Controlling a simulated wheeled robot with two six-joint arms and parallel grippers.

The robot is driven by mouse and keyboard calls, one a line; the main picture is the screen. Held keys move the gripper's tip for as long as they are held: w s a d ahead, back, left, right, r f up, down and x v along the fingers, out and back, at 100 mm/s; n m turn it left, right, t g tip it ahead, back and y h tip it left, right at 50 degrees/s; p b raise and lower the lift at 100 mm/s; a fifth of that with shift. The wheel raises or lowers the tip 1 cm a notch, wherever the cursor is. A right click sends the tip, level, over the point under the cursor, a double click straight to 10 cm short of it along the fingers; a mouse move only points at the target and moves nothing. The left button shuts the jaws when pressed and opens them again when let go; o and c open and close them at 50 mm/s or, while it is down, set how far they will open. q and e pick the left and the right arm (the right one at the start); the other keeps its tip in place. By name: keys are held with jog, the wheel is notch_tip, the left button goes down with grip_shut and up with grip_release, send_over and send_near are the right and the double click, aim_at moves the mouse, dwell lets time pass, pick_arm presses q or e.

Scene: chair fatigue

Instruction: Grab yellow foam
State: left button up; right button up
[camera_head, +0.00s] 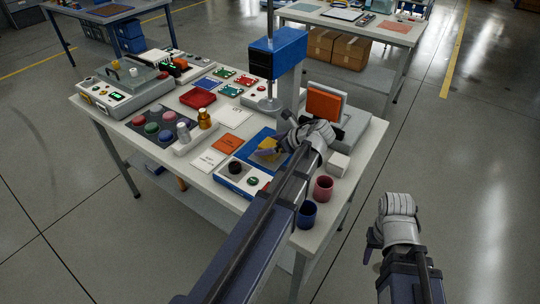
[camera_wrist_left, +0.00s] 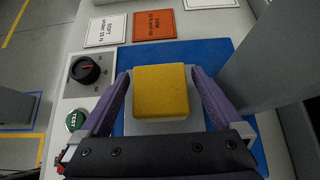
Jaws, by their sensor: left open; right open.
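The yellow foam (camera_wrist_left: 162,90) is a square block on a grey plate in the middle of a blue pad (camera_wrist_left: 208,58). In the head view the foam (camera_head: 268,144) is partly hidden by my left gripper (camera_head: 274,149). In the left wrist view my left gripper (camera_wrist_left: 162,95) is open, with one purple finger on each side of the foam. A narrow gap shows on both sides, so it does not look gripped. My right gripper (camera_head: 372,246) is open, away from the table over the floor at the right.
The blue press (camera_head: 277,54) stands behind the foam. A dial (camera_wrist_left: 86,69) and green button (camera_wrist_left: 75,121) sit left of the pad. An orange card (camera_head: 226,144), blue cup (camera_head: 306,214) and red cup (camera_head: 323,188) are close by. The floor at the right is clear.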

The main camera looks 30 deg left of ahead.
pick_arm(q)
jog(key=shift+b+x, duration=0.4)
jog(key=shift+x, duration=0.55)
jog(key=shift+a+f, duration=0.2)
jog(key=shift+f, duration=0.05)
jog(key=shift+r, duration=0.1)
jog(key=shift+c, duration=0.2)
jog(key=c, duration=1.2)
